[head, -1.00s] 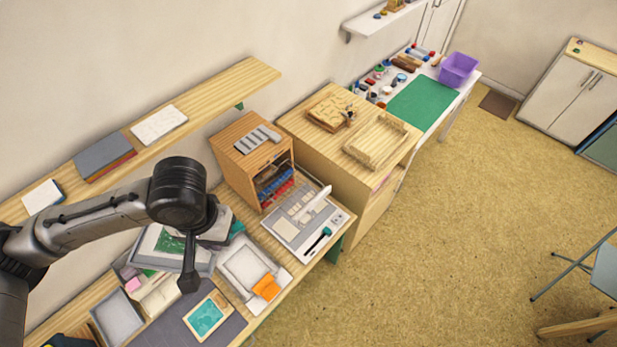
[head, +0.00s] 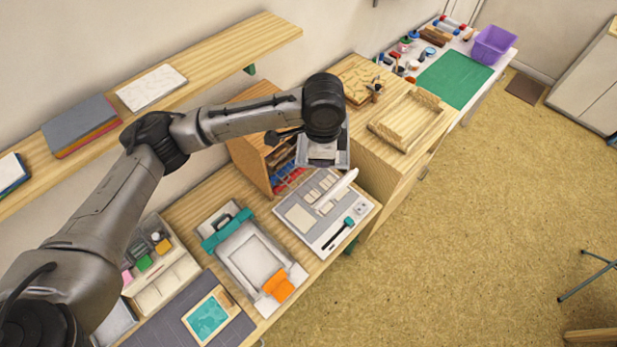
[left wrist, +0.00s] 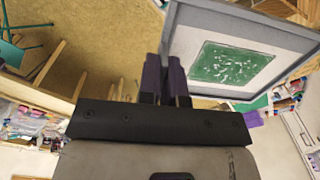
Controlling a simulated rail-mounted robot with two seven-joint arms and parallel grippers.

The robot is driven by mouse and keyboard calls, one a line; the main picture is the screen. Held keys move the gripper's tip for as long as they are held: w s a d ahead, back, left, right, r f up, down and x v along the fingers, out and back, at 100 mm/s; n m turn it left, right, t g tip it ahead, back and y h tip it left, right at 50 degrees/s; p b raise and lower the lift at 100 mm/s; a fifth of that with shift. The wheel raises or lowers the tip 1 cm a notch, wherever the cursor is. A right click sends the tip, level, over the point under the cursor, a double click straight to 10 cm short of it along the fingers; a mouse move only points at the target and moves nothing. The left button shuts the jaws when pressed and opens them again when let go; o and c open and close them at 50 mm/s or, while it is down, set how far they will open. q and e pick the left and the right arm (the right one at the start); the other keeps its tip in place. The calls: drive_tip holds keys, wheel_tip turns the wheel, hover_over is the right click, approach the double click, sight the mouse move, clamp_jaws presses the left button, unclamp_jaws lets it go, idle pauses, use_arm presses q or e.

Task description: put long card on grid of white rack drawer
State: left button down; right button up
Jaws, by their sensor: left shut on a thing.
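My left gripper (left wrist: 166,78) is shut on the edge of a flat grey-framed panel (left wrist: 222,62) with a white field and a green print. In the head view the panel (head: 342,157) is held in the air in front of the open-fronted wooden cabinet (head: 250,158), and the wrist hides the fingertips. The cabinet has blue and red items (head: 290,181) inside, partly hidden by the panel. I cannot pick out the long card for certain, or a white rack drawer with a grid. My right gripper is not in view.
A grey board (head: 300,217) with pale cards, a white bar and a black-and-teal tool lies below the panel. Left of it are a white frame (head: 238,258) with a teal clamp and an orange piece (head: 278,287). A wooden tray (head: 410,118) stands right of the cabinet.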

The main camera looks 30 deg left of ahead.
use_arm(q)
drive_tip(key=w+a+f+m+b, duration=0.1)
drive_tip(key=w+f+m+b, duration=0.25)
drive_tip(key=f, duration=0.25)
drive_tip(key=w+a+f+m+b, duration=0.1)
drive_tip(key=w+f+m+b, duration=0.1)
drive_tip(key=f+m+b, duration=0.25)
drive_tip(key=a+f, duration=0.2)
drive_tip(key=a, duration=0.1)
drive_tip(key=s+a+f, duration=0.1)
drive_tip(key=a+f, duration=0.2)
drive_tip(key=a, duration=0.1)
drive_tip(key=s+a+f, duration=0.1)
drive_tip(key=a+f, duration=0.2)
drive_tip(key=a, duration=0.1)
drive_tip(key=shift+s+a+p, duration=0.1)
drive_tip(key=shift+p, duration=0.3)
drive_tip(key=shift+f, duration=2.05)
drive_tip(key=shift+f, duration=0.15)
